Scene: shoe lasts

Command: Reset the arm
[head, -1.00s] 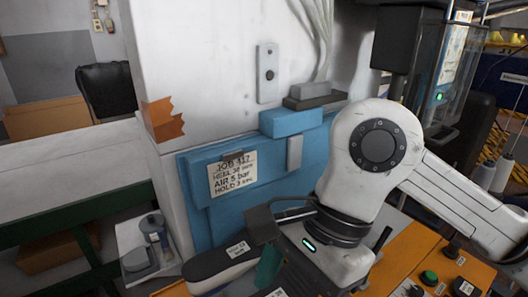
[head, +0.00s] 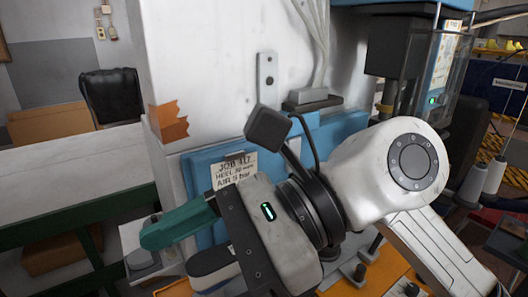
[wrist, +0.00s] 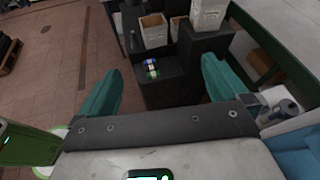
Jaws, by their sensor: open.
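My gripper (head: 160,228) is raised at the lower middle of the head view, its teal fingers pointing left in front of the blue panel. In the wrist view my gripper (wrist: 160,66) shows both teal fingers well apart with nothing between them. My white arm (head: 358,172) reaches in from the right.
A long white-topped bench (head: 65,180) is at the left. The wrist view shows a dark cabinet (wrist: 172,92) with pale boxes (wrist: 153,30) and open brick-red floor (wrist: 60,60).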

